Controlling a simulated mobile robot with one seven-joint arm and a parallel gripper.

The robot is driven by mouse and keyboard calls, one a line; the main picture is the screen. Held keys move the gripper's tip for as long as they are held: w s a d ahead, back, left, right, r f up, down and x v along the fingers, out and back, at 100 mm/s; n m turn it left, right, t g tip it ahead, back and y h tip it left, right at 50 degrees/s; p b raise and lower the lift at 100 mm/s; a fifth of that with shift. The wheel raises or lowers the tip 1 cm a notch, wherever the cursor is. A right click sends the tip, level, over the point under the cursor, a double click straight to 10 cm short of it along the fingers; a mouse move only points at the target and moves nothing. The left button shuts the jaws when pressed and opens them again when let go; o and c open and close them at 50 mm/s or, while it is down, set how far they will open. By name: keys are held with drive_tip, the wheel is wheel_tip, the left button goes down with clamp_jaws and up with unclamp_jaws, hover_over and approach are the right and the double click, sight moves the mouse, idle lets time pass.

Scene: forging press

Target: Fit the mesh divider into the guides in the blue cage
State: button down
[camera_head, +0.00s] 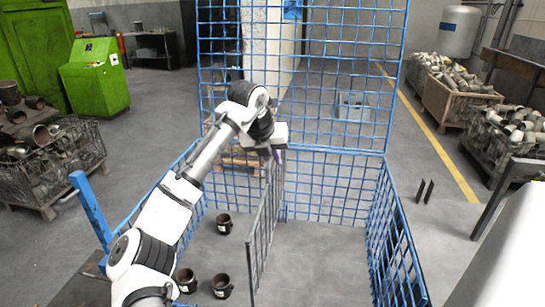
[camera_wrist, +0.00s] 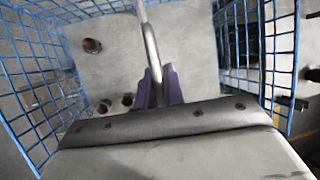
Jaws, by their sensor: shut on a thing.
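The grey mesh divider (camera_head: 262,225) is upright inside the blue cage (camera_head: 385,165), running front to back near the cage's middle. My gripper (camera_head: 275,152) is shut on the divider's top edge towards its far end. In the wrist view, the purple fingers (camera_wrist: 160,88) pinch the divider's top bar (camera_wrist: 147,35) from both sides. The blue cage also shows in the wrist view (camera_wrist: 40,62). I cannot make out the guides, nor whether the divider's ends sit in them or its bottom touches the floor.
Several dark cups, such as one (camera_head: 224,223), stand on the cage floor left of the divider. The floor right of it is clear. The cage's tall back wall (camera_head: 300,75) rises behind my gripper. Crates of metal parts (camera_head: 455,102) stand outside, right.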

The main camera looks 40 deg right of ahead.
drive_tip(key=b, duration=0.6)
hover_over(275, 214)
drive_tip(key=a, duration=0.1)
drive_tip(key=shift+s+f, duration=0.15)
drive_tip(key=shift+f, duration=3.4)
drive_tip(key=shift+f+b, duration=2.15)
drive_tip(key=shift+f, duration=3.5)
drive_tip(key=c, duration=0.9)
unclamp_jaws()
drive_tip(key=shift+f, duration=0.15)
